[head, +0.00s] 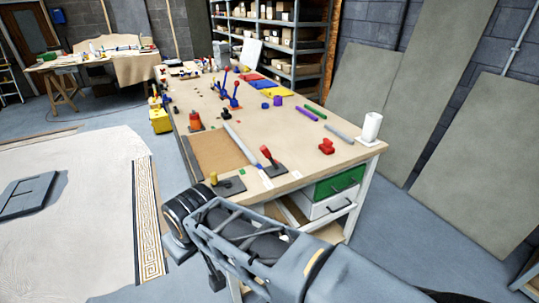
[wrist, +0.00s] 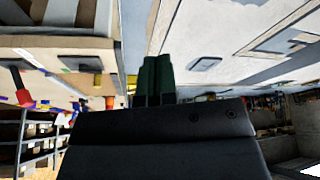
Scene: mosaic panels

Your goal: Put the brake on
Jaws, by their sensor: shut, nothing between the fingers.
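A lever with a red grip (head: 266,153) stands tilted on a dark base plate near the workbench's front edge; it may be the brake, but no label is readable. It also shows upside down at the left of the wrist view (wrist: 21,92). Left of it is a dark plate with a yellow knob (head: 214,178), which also shows in the wrist view (wrist: 97,79). My gripper (wrist: 156,76) has its dark green fingers together, with nothing between them. It is apart from the levers. In the head view my arm hides the fingertips.
The wooden workbench (head: 205,152) carries blue levers with red knobs (head: 234,90), a red block (head: 326,146), purple and green rods and a white roll (head: 371,127). Open floor with a pale mosaic panel (head: 90,200) lies left.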

